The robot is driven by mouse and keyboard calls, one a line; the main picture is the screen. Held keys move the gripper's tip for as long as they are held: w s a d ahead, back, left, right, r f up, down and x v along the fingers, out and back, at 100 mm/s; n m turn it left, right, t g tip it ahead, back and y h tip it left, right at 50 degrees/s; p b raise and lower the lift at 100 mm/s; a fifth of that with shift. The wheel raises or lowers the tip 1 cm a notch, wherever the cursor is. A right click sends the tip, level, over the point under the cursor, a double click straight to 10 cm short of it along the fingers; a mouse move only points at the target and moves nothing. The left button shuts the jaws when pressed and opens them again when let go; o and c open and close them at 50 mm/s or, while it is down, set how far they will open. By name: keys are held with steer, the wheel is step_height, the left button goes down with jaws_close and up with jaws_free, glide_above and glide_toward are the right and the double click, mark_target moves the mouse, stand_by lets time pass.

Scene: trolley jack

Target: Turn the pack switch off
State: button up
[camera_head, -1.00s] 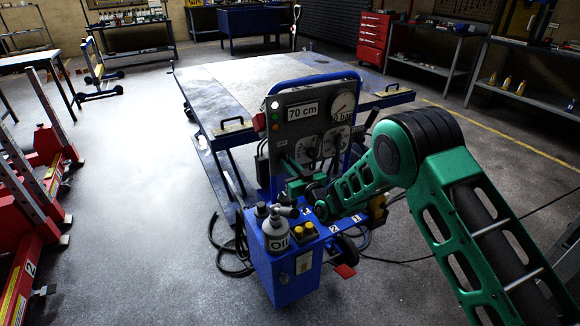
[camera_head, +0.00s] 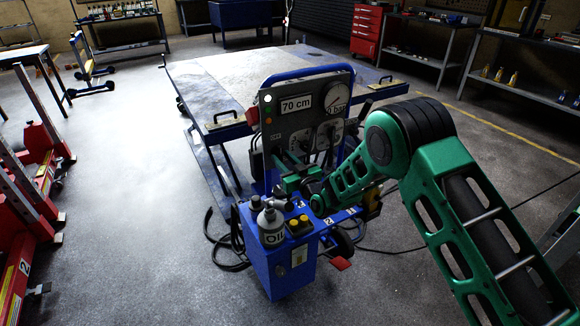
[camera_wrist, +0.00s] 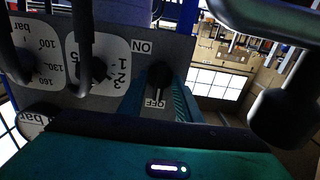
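The pack switch (camera_wrist: 160,78) is a black knob on the grey panel (camera_wrist: 110,104), seen upside down in the wrist view between an ON and an OFF label. A pale line on the knob appears to point toward OFF. My gripper (camera_head: 288,170) is at the lower left of the upright control panel (camera_head: 282,122) in the head view and hides the switch there. In the wrist view its green fingers lie on either side of the knob. I cannot tell whether they press on it.
Dark levers and dials (camera_wrist: 97,68) are close beside the switch. An oil bottle (camera_head: 271,226) and yellow buttons (camera_head: 297,223) are on the blue unit (camera_head: 283,277) below. A lift table (camera_head: 215,85) stands behind. Cables lie on the floor.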

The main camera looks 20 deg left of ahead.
steer(key=v, duration=1)
steer(key=shift+s+d, duration=0.1)
steer(key=shift+s, duration=0.05)
